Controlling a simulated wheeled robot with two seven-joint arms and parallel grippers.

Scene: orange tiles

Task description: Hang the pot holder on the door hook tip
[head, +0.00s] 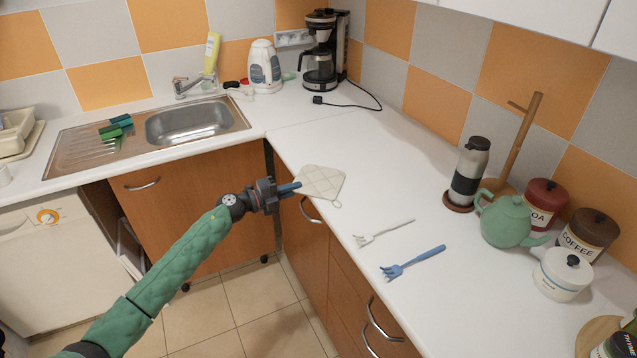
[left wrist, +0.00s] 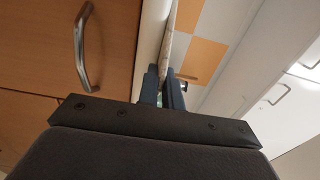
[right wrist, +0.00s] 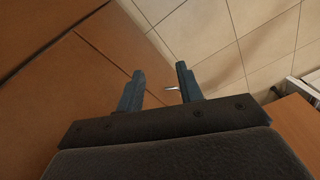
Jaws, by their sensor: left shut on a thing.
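A cream quilted pot holder (head: 322,181) with a small loop at its lower right corner shows at the counter's front edge in the head view. My left gripper (head: 297,187) is shut on its left side. In the left wrist view the fingers of the left gripper (left wrist: 163,75) are close together, with a thin pale strip between them, seen edge-on. I cannot tell whether the pot holder touches the counter. My right gripper (right wrist: 160,72) shows only in the right wrist view, fingers apart and empty, above the floor. I cannot make out a door hook in any view.
A white fork-like utensil (head: 384,232) and a blue one (head: 412,262) lie on the white counter (head: 390,170). A flask (head: 468,172), green teapot (head: 508,222), wooden stand (head: 524,140) and canisters stand at right. A coffee maker (head: 322,55) is behind. The middle counter is clear.

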